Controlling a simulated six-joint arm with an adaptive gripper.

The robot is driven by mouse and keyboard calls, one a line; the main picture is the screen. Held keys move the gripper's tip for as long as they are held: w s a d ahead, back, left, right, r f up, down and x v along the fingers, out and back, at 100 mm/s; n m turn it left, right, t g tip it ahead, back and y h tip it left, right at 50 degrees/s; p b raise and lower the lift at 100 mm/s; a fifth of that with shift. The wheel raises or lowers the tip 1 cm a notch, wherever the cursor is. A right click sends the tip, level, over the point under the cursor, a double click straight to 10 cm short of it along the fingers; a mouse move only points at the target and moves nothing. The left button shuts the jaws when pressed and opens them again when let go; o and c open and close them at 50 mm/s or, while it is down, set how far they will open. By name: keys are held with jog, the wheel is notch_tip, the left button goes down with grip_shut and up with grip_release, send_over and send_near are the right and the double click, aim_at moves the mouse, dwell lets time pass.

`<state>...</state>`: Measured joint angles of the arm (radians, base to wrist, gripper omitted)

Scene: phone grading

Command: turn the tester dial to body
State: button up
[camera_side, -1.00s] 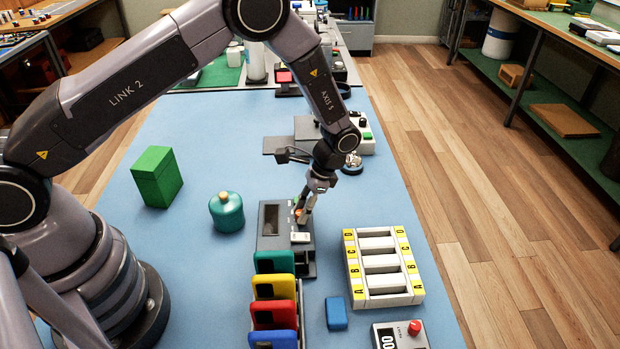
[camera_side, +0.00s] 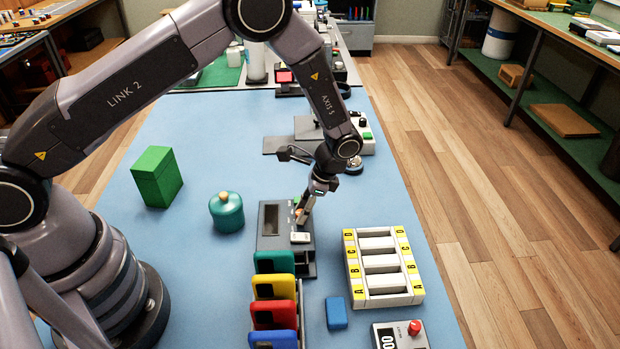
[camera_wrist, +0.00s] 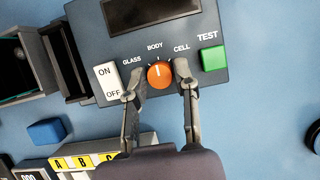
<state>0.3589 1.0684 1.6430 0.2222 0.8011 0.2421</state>
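The tester (camera_side: 270,243) is a dark box on the blue mat; its panel (camera_wrist: 118,48) shows in the wrist view. Its round orange dial (camera_wrist: 160,75) has a white pointer line aimed up at the BODY mark, between GLASS and CELL. My gripper (camera_wrist: 158,72) is over the panel, one finger on each side of the dial. The fingers stand apart, with what looks like a narrow gap to the dial; contact is hard to judge. In the side view my gripper (camera_side: 302,214) reaches down to the tester and mostly hides the dial.
An ON/OFF switch (camera_wrist: 107,83) is left of the dial and a green TEST button (camera_wrist: 214,58) right of it. Coloured phones (camera_side: 274,287) stand in a rack in front of the tester. A lettered white rack (camera_side: 350,275) is to the right, a teal jar (camera_side: 227,213) to the left.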

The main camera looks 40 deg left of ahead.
jog(key=o, duration=0.3)
jog(key=shift+v, duration=6.05)
